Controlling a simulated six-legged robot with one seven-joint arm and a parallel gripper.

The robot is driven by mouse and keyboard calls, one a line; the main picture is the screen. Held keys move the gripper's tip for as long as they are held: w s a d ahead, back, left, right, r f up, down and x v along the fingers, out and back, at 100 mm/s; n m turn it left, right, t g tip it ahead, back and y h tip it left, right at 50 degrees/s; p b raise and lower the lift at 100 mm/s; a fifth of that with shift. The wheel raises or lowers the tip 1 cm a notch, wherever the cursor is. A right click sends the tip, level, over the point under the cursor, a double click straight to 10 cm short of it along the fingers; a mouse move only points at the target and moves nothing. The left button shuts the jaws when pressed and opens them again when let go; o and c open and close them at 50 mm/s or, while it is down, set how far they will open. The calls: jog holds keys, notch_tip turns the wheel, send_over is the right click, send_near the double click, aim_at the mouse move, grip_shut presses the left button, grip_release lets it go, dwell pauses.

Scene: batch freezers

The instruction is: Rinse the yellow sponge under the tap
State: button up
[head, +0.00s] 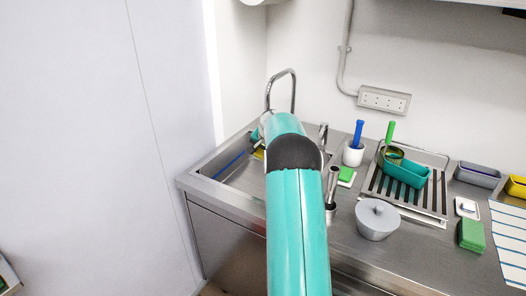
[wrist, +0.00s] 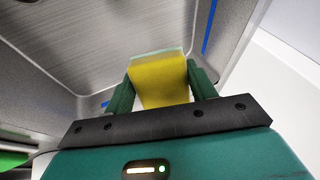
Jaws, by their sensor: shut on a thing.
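My gripper (wrist: 160,90) is shut on the yellow sponge (wrist: 160,82), which sits between its two green fingers in the wrist view. A pale strip shows along the sponge's far edge. In the head view my arm hides most of the gripper, and a small patch of yellow (head: 259,153) shows over the sink (head: 228,172). The tap (head: 282,76) has a tall curved chrome spout and rises at the back of the sink, behind my arm. The spout's outlet is hidden or too small to make out, and I cannot tell whether water runs.
A blue strip (head: 233,163) lies in the sink. A green sponge block (head: 471,235) lies farther right.

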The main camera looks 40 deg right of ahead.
jog(key=shift+a, duration=0.1)
jog(key=shift+w+a, duration=0.15)
jog(key=shift+a, duration=0.1)
jog(key=s+a, duration=0.4)
jog(key=s, duration=0.4)
dwell(0.9)
jog(key=shift+r, duration=0.1)
dwell(0.7)
jog(key=s+a+r, duration=0.2)
jog(key=s+r, duration=0.1)
jog(key=s, duration=0.1)
jog(key=shift+s+r, duration=0.25)
jog(key=shift+r, duration=0.15)
jog(key=shift+a, duration=0.15)
dwell(0.9)
